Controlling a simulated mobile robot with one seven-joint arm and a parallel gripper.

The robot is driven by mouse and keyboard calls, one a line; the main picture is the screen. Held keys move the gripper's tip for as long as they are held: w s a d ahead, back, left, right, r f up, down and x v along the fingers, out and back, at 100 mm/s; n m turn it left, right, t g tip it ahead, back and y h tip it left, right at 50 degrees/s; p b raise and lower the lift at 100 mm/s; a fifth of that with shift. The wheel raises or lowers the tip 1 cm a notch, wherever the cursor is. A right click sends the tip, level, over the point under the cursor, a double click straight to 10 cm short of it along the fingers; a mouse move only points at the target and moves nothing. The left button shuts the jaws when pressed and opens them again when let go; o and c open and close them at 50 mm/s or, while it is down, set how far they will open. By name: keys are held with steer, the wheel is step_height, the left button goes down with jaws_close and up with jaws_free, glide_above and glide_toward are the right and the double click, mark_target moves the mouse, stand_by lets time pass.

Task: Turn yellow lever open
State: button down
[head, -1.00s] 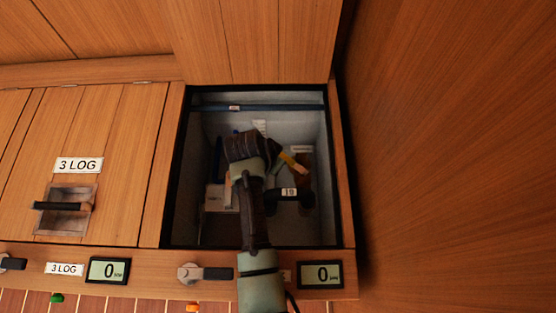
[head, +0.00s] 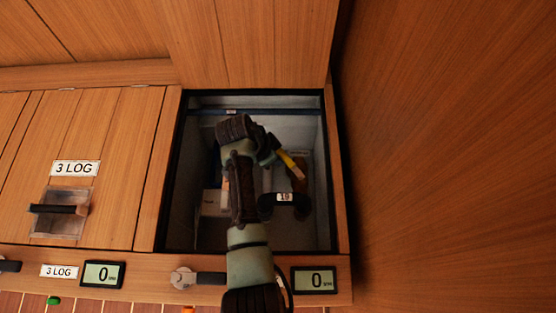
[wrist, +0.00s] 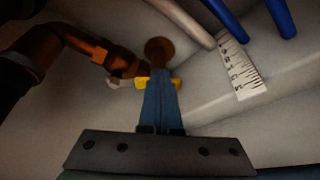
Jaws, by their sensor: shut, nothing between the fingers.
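The yellow lever (head: 287,162) is inside the open compartment, slanting down to the right beside my wrist in the head view. In the wrist view, small parts of the yellow lever (wrist: 177,84) show on both sides of my fingers, which hide its middle. A copper-coloured valve and pipe (wrist: 92,48) lie just left of it. My gripper (wrist: 160,85) is shut and empty, with its fingers crossing in front of the lever. I cannot tell whether they touch it. In the head view my wrist mostly hides the gripper.
A black pipe (head: 284,204) with a number label sits below the lever. Blue hoses (wrist: 228,18) and a white ruled strip (wrist: 242,70) are at the right in the wrist view. The compartment's wooden rim (head: 338,215) and raised lid (head: 265,40) bound the space.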

mark_target(285, 154)
steer(key=w+m, duration=0.1)
steer(key=d+m+b, duration=0.1)
steer(key=m, duration=0.1)
steer(key=shift+w+g, duration=0.4)
steer(key=shift+w+d+m+g+h+b, duration=0.25)
steer(key=shift+d+m+b, duration=0.1)
steer(key=shift+m, duration=0.2)
steer(key=shift+w+d+m+g+h+b, duration=0.2)
steer(key=shift+m+b, duration=0.15)
steer(key=shift+m, duration=0.2)
steer(key=shift+d, duration=0.15)
steer(key=shift+w+d, duration=0.25)
steer(key=shift+d, duration=0.1)
steer(key=shift+r, duration=0.15)
